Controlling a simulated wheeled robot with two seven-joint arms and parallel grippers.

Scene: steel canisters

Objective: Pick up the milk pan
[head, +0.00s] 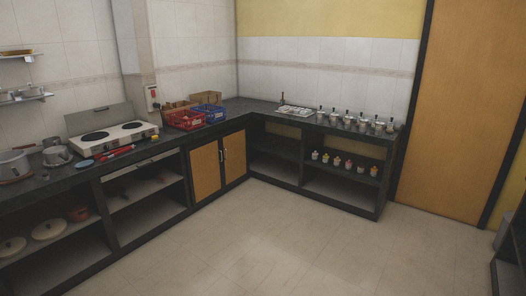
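A small grey metal pan (57,156) stands on the left end of the dark counter, left of the hob; it looks like the milk pan, but it is too small in view to be sure. A larger metal pot (13,165) stands left of it at the picture's edge, partly cut off. Neither of my grippers is in view.
A white two-plate hob (113,138) stands on the left counter (84,176), with red items (116,152) in front. Red (185,119) and blue (211,112) baskets sit near the corner. Several steel canisters (363,124) line the right counter. The tiled floor (265,245) is clear.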

